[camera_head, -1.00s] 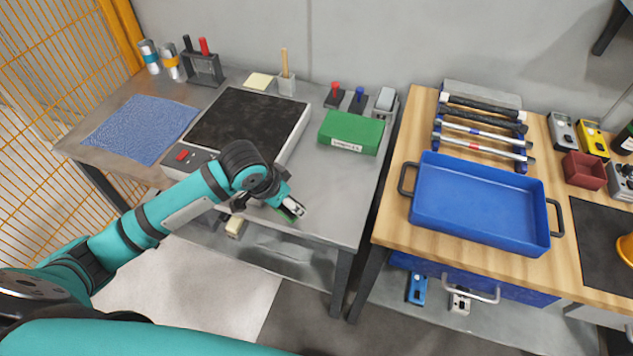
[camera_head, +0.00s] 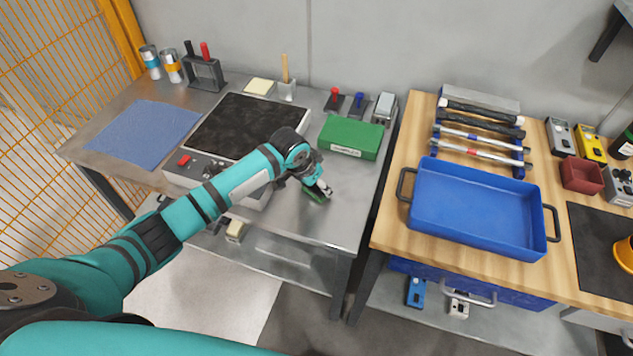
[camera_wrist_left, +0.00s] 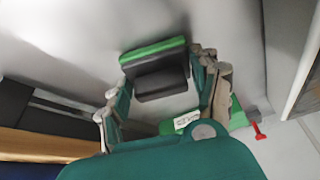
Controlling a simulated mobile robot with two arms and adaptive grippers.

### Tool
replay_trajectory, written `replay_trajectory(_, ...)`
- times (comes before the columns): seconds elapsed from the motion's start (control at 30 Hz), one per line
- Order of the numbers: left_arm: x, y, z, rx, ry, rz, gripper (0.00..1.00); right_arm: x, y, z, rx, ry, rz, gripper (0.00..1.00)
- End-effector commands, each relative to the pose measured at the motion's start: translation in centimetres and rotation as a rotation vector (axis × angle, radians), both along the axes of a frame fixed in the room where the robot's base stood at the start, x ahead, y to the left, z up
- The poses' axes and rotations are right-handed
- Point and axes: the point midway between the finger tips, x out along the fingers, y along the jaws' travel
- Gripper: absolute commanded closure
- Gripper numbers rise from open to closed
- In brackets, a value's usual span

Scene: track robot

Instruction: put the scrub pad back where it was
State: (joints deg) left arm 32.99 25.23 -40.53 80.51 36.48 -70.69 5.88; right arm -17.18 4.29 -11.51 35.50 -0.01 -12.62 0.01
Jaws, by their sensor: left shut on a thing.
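My left gripper (camera_head: 318,188) is shut on the scrub pad (camera_head: 314,197), in front of the green box on the steel bench. The pad shows a green layer under a dark body, partly covered by the fingers. In the left wrist view the scrub pad (camera_wrist_left: 158,72) sits between the two fingers of my left gripper (camera_wrist_left: 160,88), its green edge facing away. Whether the pad touches the bench top is hard to tell. My right gripper is not in view.
A green labelled box (camera_head: 351,136) stands behind the gripper. A dark-topped device (camera_head: 240,125) and a blue mat (camera_head: 143,133) lie to the left. A blue tray (camera_head: 480,248) is on the wooden bench at right. Bare steel surrounds the pad.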

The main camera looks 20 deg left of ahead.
Motion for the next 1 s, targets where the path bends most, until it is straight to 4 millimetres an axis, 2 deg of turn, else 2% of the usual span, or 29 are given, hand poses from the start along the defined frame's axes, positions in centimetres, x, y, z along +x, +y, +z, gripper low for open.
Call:
replay_trajectory(0.3,0.0,0.0,-0.4,0.0,0.001,0.0,0.62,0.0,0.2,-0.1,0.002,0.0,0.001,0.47)
replay_trajectory(0.33,0.0,0.0,-0.3,0.0,0.0,0.0,0.33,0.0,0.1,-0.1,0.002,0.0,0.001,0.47)
replay_trajectory(0.5,0.0,0.0,-0.3,0.0,0.0,0.0,0.13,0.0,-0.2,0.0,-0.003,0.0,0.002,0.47)
replay_trajectory(0.8,0.0,0.0,0.0,0.0,-0.001,0.0,0.13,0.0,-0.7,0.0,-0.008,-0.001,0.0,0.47)
replay_trajectory(0.87,-0.1,0.1,0.5,-0.001,-0.002,0.0,0.13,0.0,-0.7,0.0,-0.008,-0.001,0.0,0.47)
replay_trajectory(1.0,-0.9,0.5,2.5,-0.001,-0.003,-0.001,0.13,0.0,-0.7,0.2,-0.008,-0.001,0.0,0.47)
